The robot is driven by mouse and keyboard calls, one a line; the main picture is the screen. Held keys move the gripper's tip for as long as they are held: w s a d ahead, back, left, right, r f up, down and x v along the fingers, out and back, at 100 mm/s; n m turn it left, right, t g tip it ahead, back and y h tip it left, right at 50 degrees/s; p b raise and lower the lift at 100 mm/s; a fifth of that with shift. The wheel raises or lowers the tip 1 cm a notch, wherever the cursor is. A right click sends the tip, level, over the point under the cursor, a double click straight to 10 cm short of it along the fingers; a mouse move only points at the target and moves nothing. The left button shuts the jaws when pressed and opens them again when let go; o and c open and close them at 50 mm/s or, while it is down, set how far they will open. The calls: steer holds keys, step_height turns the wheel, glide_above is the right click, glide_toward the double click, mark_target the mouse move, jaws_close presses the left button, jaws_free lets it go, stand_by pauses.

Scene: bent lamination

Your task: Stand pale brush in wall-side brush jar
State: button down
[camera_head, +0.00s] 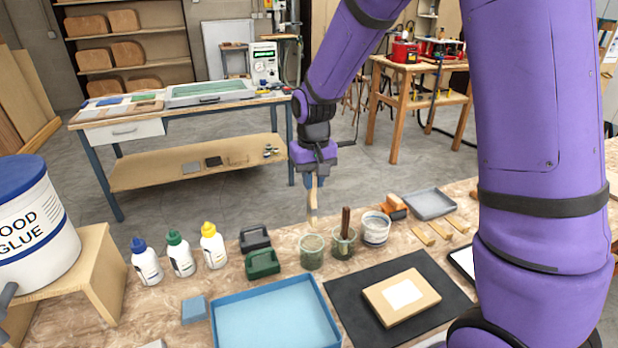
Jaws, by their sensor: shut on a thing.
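My gripper (312,179) is shut on a pale brush (313,202), which hangs roughly upright below the fingers. The brush's lower end shows above the left glass jar (311,256) in the picture, apart from its rim as far as I can tell; the exact depth is unclear. This greenish jar appears to hold no brush. A second glass jar (343,248) stands just right of it, with a dark-handled brush (345,221) standing in it. I cannot tell for sure which jar is the wall-side one.
A white tub (376,232) stands right of the jars. Green (262,264) and dark (254,238) caddies stand left. Several glue bottles (180,256), a blue tray (275,318), a black mat (345,304) and a grey tray (430,204) share the bench.

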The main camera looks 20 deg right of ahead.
mark_target(313, 215)
steer(key=shift+f, duration=5.65)
steer(key=c, duration=1)
jaws_free()
steer(key=shift+r, duration=0.1)
step_height(313, 215, up, 11)
steer(key=shift+f, duration=0.2)
